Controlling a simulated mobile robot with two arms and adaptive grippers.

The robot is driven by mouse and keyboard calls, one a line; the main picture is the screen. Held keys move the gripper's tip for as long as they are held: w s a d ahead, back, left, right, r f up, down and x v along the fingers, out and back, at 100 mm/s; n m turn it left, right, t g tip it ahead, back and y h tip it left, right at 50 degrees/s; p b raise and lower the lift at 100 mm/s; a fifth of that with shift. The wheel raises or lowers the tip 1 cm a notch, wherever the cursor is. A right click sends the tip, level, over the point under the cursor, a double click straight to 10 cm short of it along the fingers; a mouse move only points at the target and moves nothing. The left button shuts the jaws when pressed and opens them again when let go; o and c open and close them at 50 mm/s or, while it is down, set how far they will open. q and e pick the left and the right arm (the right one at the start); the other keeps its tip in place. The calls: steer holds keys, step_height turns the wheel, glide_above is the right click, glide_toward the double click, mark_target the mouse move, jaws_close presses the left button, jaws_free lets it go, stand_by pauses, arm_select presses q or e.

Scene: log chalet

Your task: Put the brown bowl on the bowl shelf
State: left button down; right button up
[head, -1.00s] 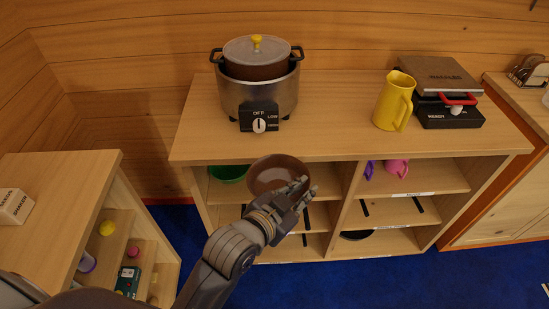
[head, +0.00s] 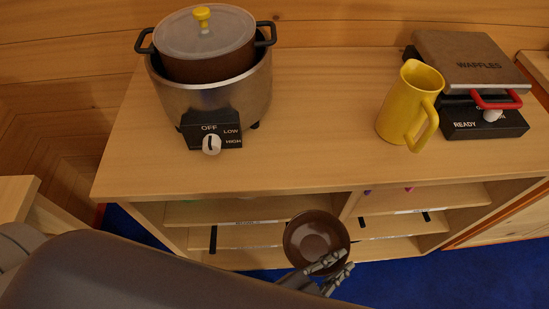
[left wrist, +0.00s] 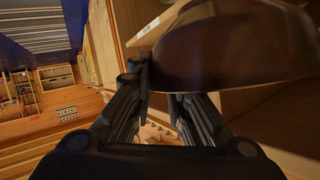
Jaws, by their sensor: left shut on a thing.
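The brown bowl (head: 312,236) is held in front of the open shelf unit, its inside facing the head camera. My left gripper (head: 333,272) is shut on the bowl's near rim at the lower right. In the left wrist view the bowl (left wrist: 235,45) fills the upper right, above the gripper fingers (left wrist: 160,95). The shelf unit (head: 270,177) has labelled boards below its top. My right gripper is not in view.
On the unit's top stand a slow cooker (head: 208,95) with a lidded pot, a yellow pitcher (head: 410,105) and a waffle maker (head: 470,85). My left arm covers the lower left. Blue carpet (head: 400,265) lies in front. Free counter lies between cooker and pitcher.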

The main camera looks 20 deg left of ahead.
mark_target(344, 237)
arm_select(q)
steer(key=shift+w+a+r, duration=0.1)
steer(key=shift+w+r, duration=0.05)
steer(key=shift+w, duration=0.1)
steer(key=w, duration=0.1)
steer(key=w+a, duration=0.1)
steer(key=w, duration=0.1)
steer(key=shift+w, duration=0.1)
steer(key=w+a+p, duration=0.1)
steer(key=w+a, duration=0.2)
steer(key=w, duration=0.5)
steer(key=w+a, duration=0.2)
steer(key=w, duration=0.5)
step_height(344, 237, down, 7)
steer(key=shift+s+r+b, duration=0.15)
steer(key=shift+r+b, duration=0.05)
steer(key=shift+b, duration=0.15)
steer(key=shift+w+f, duration=0.2)
steer(key=shift+f, duration=0.05)
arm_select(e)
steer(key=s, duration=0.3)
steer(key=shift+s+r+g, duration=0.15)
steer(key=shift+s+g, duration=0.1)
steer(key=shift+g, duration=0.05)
